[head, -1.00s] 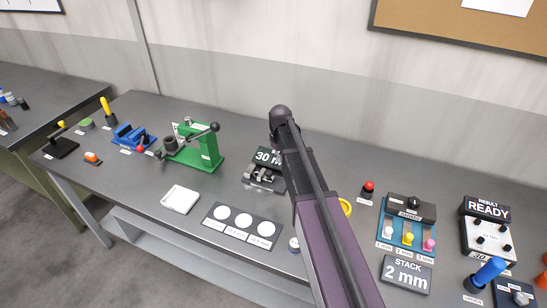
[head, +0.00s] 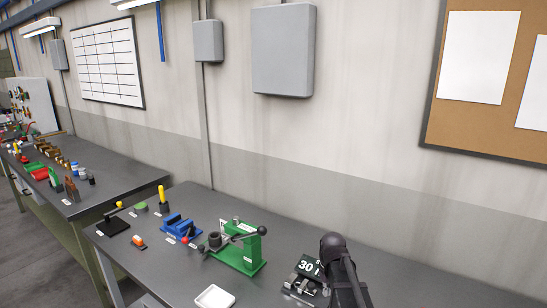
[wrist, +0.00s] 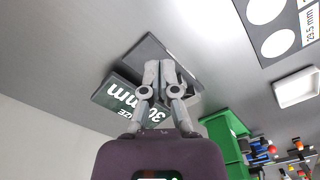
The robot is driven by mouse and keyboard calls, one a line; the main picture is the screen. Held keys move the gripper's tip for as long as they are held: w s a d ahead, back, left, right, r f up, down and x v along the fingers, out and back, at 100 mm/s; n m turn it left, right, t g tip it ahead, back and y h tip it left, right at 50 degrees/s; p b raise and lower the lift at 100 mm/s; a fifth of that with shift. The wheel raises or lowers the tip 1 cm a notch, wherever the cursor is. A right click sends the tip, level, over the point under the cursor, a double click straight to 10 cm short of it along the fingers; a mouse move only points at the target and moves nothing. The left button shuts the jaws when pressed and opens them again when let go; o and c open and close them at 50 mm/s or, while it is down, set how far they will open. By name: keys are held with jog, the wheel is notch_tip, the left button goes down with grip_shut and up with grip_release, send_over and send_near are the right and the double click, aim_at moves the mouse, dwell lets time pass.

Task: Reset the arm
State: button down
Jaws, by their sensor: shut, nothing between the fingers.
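My gripper (wrist: 160,72) shows in the wrist view with its two grey fingers together and nothing between them. Beyond the fingers is the dark 30 mm sign (wrist: 118,95), upside down in this view, beside a dark device partly hidden by the fingers. In the head view, my dark arm shows at the lower right, and my fingers cannot be made out there. The 30 mm sign also shows in the head view (head: 308,266), just left of my arm.
A green press (head: 240,252), a blue vise (head: 180,227) and a white tray (head: 215,298) stand left of my arm on the grey bench. The wrist view shows a card with white circles (wrist: 252,45). A second bench lies farther left. The wall behind carries grey boxes.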

jog(key=s+m, duration=0.3)
jog(key=s, duration=1.1)
jog(key=shift+s+a, duration=0.2)
jog(key=shift+a, duration=0.1)
dwell(1.1)
